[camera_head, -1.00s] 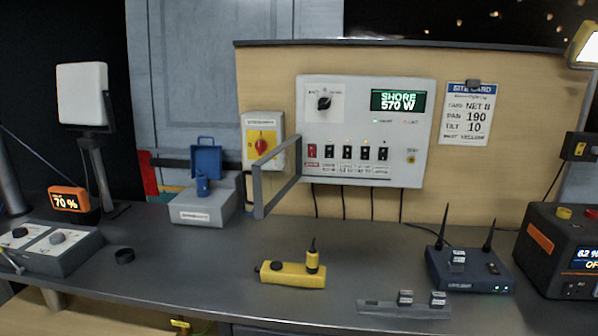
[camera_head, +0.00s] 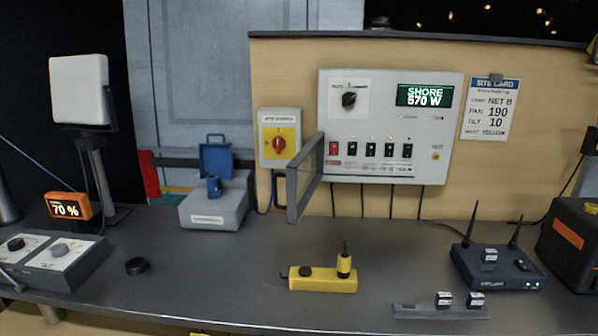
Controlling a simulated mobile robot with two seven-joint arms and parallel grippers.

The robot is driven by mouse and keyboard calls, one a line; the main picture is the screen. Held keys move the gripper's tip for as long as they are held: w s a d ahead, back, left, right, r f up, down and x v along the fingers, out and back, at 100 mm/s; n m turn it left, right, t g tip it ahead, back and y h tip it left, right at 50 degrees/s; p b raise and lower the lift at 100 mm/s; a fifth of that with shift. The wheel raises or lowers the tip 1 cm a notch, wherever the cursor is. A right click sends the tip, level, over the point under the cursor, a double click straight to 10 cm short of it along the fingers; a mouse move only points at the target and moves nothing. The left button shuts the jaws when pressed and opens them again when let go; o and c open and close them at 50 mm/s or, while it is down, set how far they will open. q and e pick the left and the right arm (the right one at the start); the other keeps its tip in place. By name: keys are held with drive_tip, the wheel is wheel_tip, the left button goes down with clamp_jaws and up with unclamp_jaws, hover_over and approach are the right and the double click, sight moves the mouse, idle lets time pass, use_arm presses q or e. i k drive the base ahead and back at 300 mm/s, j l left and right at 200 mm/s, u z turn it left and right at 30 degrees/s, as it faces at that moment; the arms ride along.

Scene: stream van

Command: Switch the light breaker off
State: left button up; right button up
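The white breaker panel (camera_head: 440,120) hangs on the tan back board. Its display reads "SHORE 570 W". A row of breaker switches runs along its lower part: a red one (camera_head: 334,149) at the left, then several black ones (camera_head: 371,150) to its right. The labels under them are too small to read, so I cannot tell which is the light breaker. A grey-framed cover (camera_head: 306,178) stands swung open at the panel's left side. A black rotary knob (camera_head: 349,99) sits at upper left of the panel. Neither of my grippers is in view.
A yellow device (camera_head: 322,280) lies on the grey bench below the panel. A router (camera_head: 497,268) with antennas stands at right, a grey box with a blue connector (camera_head: 214,205) at left. A red rotary switch (camera_head: 279,144) is beside the panel.

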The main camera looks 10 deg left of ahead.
sight(371, 147)
drive_tip(key=j+z, duration=0.25)
drive_tip(key=j, duration=0.55)
drive_tip(key=j+z, duration=0.25)
drive_tip(key=j, duration=0.55)
drive_tip(key=k+j+z, duration=0.1)
drive_tip(key=j+z, duration=0.2)
drive_tip(key=j, duration=0.45)
